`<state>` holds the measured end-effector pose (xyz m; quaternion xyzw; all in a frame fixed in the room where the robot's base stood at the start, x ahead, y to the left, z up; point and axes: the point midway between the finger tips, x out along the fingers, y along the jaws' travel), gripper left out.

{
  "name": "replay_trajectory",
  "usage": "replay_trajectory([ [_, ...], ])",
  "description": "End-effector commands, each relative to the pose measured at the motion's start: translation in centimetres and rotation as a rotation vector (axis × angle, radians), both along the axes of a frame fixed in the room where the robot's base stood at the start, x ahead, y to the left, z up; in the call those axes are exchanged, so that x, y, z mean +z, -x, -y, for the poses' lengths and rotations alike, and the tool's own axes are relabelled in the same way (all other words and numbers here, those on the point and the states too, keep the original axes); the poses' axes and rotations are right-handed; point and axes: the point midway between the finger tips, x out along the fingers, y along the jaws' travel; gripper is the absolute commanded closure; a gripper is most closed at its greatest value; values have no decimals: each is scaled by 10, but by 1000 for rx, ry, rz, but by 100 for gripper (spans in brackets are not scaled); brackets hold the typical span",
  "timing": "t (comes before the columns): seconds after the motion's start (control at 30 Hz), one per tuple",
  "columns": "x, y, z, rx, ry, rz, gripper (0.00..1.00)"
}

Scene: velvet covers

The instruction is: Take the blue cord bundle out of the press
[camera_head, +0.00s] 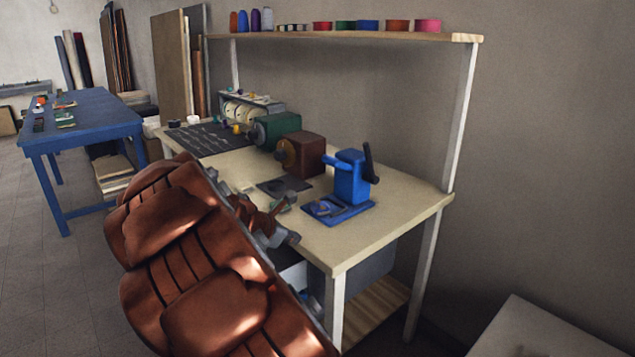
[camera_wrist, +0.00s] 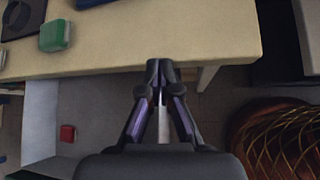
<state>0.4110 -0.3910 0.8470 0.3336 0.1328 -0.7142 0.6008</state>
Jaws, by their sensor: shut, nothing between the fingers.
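The blue press (camera_head: 351,178) with a dark lever stands on a blue base near the right end of the cream workbench (camera_head: 405,185). My gripper (camera_wrist: 160,68) is shut and empty in the wrist view. Its fingertips overlap the bench's front edge in that view. A blue corner shows at the top of the wrist view, too cut off to name.
A brown machine (camera_head: 306,154) and a green machine (camera_head: 278,130) stand left of the press. A green block (camera_wrist: 54,36) lies near the bench edge. A shelf (camera_head: 455,38) with spools runs above. A red block (camera_wrist: 67,133) sits lower down. A blue table (camera_head: 95,105) stands far left.

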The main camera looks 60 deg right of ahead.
Motion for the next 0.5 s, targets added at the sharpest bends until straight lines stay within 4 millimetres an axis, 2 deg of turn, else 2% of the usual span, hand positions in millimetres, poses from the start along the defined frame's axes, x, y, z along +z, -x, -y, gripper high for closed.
replay_trajectory([
  [0.03, 14, -8, 16, 54, 21, -56, 100],
  [0.13, 22, -24, 36, 157, 56, -142, 100],
  [0.3, 24, -35, 52, 239, 79, -220, 100],
  [0.5, 22, -36, 68, 249, 81, -227, 100],
])
